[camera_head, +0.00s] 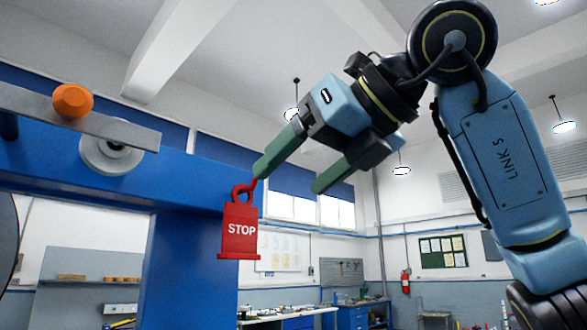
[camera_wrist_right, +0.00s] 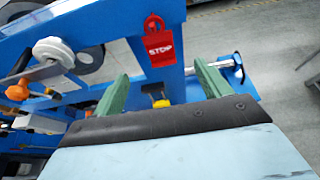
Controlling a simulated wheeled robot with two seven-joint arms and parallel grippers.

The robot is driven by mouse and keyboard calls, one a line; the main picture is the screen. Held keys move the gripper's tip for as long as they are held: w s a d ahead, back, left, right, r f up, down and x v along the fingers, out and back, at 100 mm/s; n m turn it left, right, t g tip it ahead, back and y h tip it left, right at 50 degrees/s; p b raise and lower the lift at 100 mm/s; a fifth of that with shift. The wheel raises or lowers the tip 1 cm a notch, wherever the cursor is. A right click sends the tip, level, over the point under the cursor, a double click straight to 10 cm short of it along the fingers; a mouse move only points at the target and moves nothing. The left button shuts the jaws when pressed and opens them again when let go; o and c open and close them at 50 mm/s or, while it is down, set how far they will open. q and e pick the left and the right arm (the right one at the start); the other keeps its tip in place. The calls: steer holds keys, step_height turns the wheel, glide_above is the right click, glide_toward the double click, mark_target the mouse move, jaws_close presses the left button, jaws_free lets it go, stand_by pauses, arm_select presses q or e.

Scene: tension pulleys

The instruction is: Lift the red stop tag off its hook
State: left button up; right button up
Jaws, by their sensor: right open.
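The red stop tag (camera_head: 239,231) hangs upright by its ring from a small red hook on the blue frame (camera_head: 185,262). It also shows in the right wrist view (camera_wrist_right: 160,47), beyond the gap between the fingers. My right gripper (camera_head: 292,177) is open and empty, its two green fingers apart. In the head view one fingertip overlaps the area just above and right of the tag's ring; whether it touches cannot be told. The fingers also show in the right wrist view (camera_wrist_right: 158,84). My left gripper is not in view.
A grey bar (camera_head: 125,130) with an orange knob (camera_head: 72,101) and a pale roller (camera_head: 111,152) sit left of the tag on the blue frame. Workbenches (camera_head: 300,317) and a red fire extinguisher (camera_head: 405,281) stand far back. The space right of the tag looks clear.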

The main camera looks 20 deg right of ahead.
mark_target(243, 220)
steer(key=p+x, duration=0.2)
steer(key=x, duration=1.1)
steer(key=shift+f, duration=0.1)
steer(key=c, duration=1.1)
steer(key=shift+o, duration=0.2)
steer(key=shift+r+p, duration=0.3)
steer(key=shift+r, duration=0.15)
steer(key=shift+s, duration=0.2)
steer(key=shift+s+d+b, duration=0.15)
steer(key=shift+s+b, duration=0.2)
steer(key=shift+r, duration=0.1)
